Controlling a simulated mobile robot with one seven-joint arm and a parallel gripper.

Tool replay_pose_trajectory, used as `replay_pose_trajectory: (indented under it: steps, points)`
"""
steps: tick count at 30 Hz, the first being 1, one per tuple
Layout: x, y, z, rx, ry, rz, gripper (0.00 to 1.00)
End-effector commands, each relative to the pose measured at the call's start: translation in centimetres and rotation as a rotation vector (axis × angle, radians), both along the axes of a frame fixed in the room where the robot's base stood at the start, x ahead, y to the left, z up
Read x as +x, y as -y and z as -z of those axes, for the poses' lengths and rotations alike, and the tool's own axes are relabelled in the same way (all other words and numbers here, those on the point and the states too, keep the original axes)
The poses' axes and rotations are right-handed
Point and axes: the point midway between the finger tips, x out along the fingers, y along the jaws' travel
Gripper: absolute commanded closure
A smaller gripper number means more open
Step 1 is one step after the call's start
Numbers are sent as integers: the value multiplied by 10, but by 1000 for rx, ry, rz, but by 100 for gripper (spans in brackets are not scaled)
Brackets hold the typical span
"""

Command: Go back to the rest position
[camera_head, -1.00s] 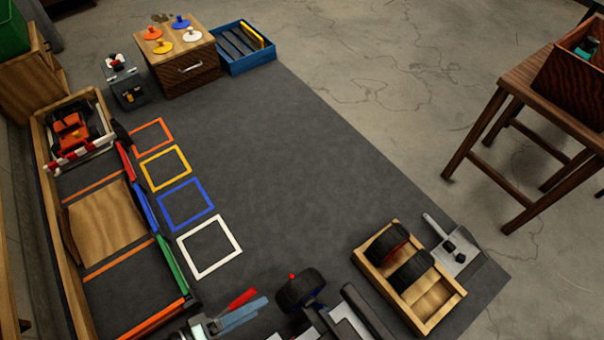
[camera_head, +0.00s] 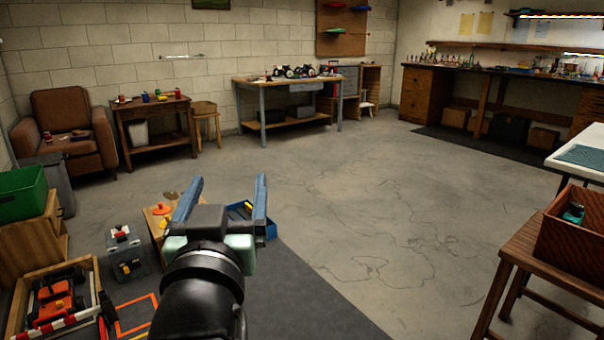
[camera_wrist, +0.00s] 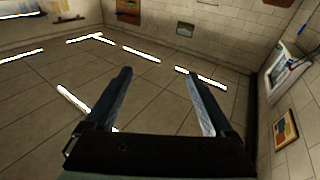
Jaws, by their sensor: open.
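My gripper (camera_head: 225,200) is raised in the lower middle of the head view, on my black arm. Its two blue fingers stand apart with nothing between them. In the wrist view my gripper (camera_wrist: 160,90) is also open and empty, and faces the ceiling lights and upper brick walls. In the head view it hides part of the small wooden cabinet (camera_head: 156,221) with coloured discs and part of the blue crate (camera_head: 271,229) behind it.
An orange car (camera_head: 56,302) sits in a wooden-sided bay at lower left, near a green bin (camera_head: 22,195). A brown stool (camera_head: 515,262) bearing a wooden box (camera_head: 575,250) stands at right. Open concrete floor (camera_head: 370,220) lies between. Workbenches line the far walls.

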Motion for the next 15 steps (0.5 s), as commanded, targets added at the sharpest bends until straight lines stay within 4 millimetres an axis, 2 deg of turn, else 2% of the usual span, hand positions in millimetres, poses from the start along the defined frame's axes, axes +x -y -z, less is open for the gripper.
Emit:
replay_pose_trajectory:
  steps: [1, 3, 5, 6, 8, 11, 12, 15]
  points:
    - [-13, 16, -32, 16, 97, 8, 12]
    - [-36, 36, -73, 30, 229, 16, 12]
    - [-60, 53, -106, 36, 343, 27, 12]
    - [-78, 63, -127, 39, 418, 35, 12]
    - [-108, 78, -155, 39, 534, 49, 12]
    - [-165, 99, -195, 29, 726, 76, 12]
    - [-155, 95, -222, 31, 697, 67, 12]
    - [-153, 94, -252, 31, 690, 66, 12]
